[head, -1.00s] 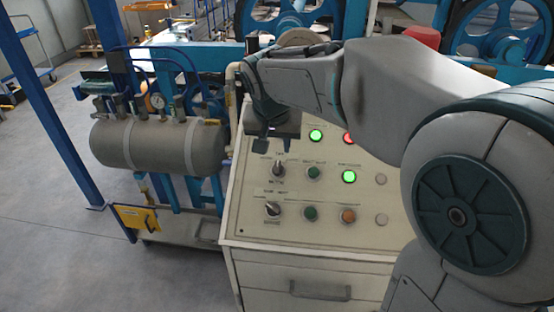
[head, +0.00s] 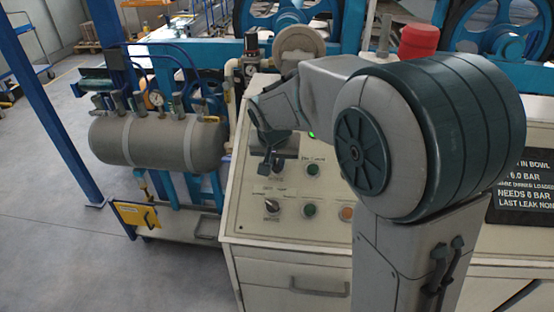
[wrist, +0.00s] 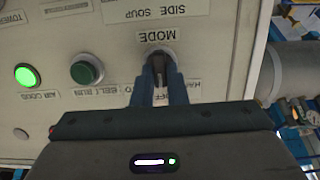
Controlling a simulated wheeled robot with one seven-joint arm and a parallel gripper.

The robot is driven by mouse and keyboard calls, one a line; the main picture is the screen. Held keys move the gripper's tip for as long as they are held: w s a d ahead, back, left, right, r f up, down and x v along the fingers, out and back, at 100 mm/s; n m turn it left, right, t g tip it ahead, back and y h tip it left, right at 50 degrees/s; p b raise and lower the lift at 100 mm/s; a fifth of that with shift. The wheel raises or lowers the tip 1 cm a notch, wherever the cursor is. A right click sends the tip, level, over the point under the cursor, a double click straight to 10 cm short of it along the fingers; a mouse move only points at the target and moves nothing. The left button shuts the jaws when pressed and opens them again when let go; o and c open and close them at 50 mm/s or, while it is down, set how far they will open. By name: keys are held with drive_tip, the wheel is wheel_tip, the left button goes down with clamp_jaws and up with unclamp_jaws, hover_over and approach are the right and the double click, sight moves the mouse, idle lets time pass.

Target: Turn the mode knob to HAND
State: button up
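The mode knob (wrist: 158,62) is a dark knob under the MODE label in the wrist view. A label partly reading HA lies to its right and one partly reading FF lies below it. My gripper (wrist: 160,72) has its two blue fingers on either side of the knob, close against it, and looks shut on it. The fingers hide part of the knob and labels, so its exact pointing is unclear. In the head view my gripper (head: 271,166) is at the panel's upper knob, which it mostly covers.
A second black knob (head: 272,206) sits just below on the sloped panel (head: 243,218). A green button (wrist: 86,68) and a lit green lamp (wrist: 27,76) are left of the mode knob in the wrist view. A grey tank (head: 160,142) stands left of the cabinet.

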clamp_jaws()
drive_tip(key=n, duration=0.3)
drive_tip(key=shift+a+n+h+b, duration=0.1)
drive_tip(key=shift+n+h+b, duration=0.2)
drive_tip(key=shift+b, duration=0.1)
drive_tip(key=n, duration=0.4)
drive_tip(key=shift+a+n+h, duration=0.1)
drive_tip(key=shift+n+h, duration=0.2)
drive_tip(key=shift+n, duration=0.1)
drive_tip(key=o, duration=0.7)
unclamp_jaws()
drive_tip(key=v, duration=1.4)
drive_tip(key=shift+a+f+b, duration=0.1)
drive_tip(key=shift+b, duration=0.25)
